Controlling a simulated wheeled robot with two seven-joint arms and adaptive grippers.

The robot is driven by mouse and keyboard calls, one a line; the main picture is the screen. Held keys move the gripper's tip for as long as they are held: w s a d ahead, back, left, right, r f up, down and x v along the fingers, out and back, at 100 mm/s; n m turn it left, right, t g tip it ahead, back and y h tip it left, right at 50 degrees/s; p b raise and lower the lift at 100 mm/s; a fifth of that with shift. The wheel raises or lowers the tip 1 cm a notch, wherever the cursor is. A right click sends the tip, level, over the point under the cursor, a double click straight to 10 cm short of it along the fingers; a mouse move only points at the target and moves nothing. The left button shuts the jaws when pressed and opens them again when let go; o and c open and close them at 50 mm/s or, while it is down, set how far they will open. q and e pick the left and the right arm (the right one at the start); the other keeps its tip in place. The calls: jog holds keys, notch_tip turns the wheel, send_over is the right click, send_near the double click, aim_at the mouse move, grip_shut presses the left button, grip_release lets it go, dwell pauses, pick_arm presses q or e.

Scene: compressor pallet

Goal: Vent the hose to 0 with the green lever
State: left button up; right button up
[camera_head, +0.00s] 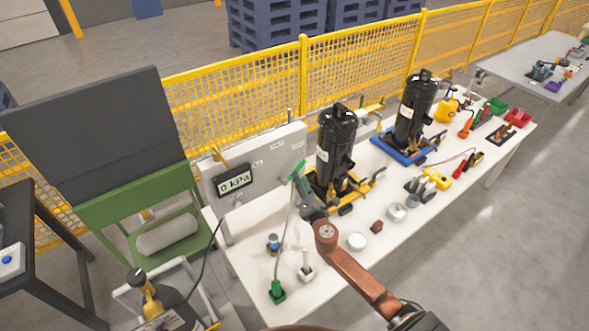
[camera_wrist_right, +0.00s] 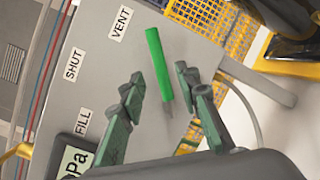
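The green lever (camera_wrist_right: 158,65) is on a pale panel (camera_head: 262,155) marked VENT (camera_wrist_right: 120,23), SHUT (camera_wrist_right: 73,64) and FILL (camera_wrist_right: 83,122). Its free end points nearest VENT. In the head view the lever (camera_head: 298,170) is partly behind my right gripper (camera_head: 303,188). In the wrist view that gripper (camera_wrist_right: 161,77) is open, with its fingers apart on either side of the lever. The gauge (camera_head: 235,181) reads 0 kPa. A grey hose (camera_head: 287,226) hangs down to a green fitting (camera_head: 277,292) on the table. My left gripper is out of view.
Two black compressors (camera_head: 336,145) (camera_head: 413,110) stand on the white table (camera_head: 330,285) right of the panel. Small cups, blocks and tools lie around them. A yellow fence (camera_head: 303,75) runs behind. A green-framed stand (camera_head: 145,200) is at the left.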

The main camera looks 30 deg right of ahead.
jog(key=x, duration=0.5)
jog(key=shift+w+d, duration=0.1)
jog(key=shift+w, duration=0.3)
jog(key=shift+c, duration=0.2)
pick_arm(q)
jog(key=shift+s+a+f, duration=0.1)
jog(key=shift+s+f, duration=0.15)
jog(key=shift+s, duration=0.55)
pick_arm(e)
grip_shut()
